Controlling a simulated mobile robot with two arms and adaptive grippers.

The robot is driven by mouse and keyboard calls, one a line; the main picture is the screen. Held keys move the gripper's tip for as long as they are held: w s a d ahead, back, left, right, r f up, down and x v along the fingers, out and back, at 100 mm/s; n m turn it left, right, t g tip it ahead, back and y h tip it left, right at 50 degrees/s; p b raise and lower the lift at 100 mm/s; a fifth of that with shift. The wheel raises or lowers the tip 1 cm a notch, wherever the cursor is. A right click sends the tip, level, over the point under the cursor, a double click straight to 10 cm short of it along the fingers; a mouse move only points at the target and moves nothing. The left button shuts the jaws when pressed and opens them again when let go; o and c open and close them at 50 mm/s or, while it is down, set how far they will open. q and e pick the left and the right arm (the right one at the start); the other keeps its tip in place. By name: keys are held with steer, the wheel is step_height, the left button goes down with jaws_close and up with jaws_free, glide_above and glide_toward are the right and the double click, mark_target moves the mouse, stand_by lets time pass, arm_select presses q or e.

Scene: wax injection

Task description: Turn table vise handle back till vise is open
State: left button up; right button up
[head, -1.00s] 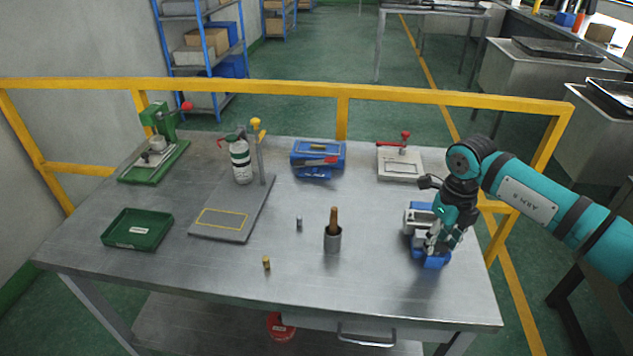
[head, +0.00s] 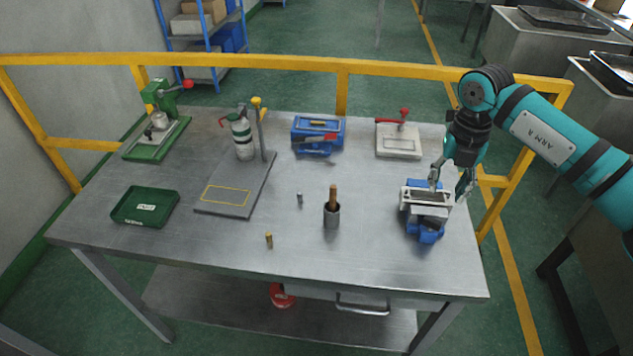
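The table vise (head: 426,213) stands at the right end of the metal table, with a blue body and light grey jaws. I cannot clearly make out its handle. My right gripper (head: 450,186) comes from above right and points down at the vise's back right side. Its two fingers are spread apart with nothing seen between them. One finger is close to the jaws; I cannot tell if it touches. My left gripper is out of view.
A cup with a wooden-handled tool (head: 332,213) stands left of the vise. A white-based fixture with a red knob (head: 399,140) is behind it. A yellow rail (head: 290,66) runs behind.

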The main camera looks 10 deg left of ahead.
step_height(320, 180, up, 7)
steer(key=b, duration=0.1)
steer(key=s+a+f+n+y, duration=0.1)
steer(key=s+a+f+y, duration=0.15)
steer(key=a, duration=0.45)
steer(key=s+a+f+n+y, duration=0.1)
steer(key=a+f+n+y, duration=0.1)
steer(key=a+y, duration=0.35)
steer(key=s+a+r+y, duration=0.1)
steer(key=s+a+y, duration=0.1)
steer(key=a, duration=0.4)
steer(key=s+a+r+g+y, duration=0.1)
steer(key=s+a+y, duration=0.1)
steer(key=a, duration=0.4)
steer(key=shift+s+a+r+y, duration=0.3)
steer(key=shift+s+a+y, duration=0.1)
steer(key=shift+y, duration=0.3)
steer(key=shift+c, duration=1.4)
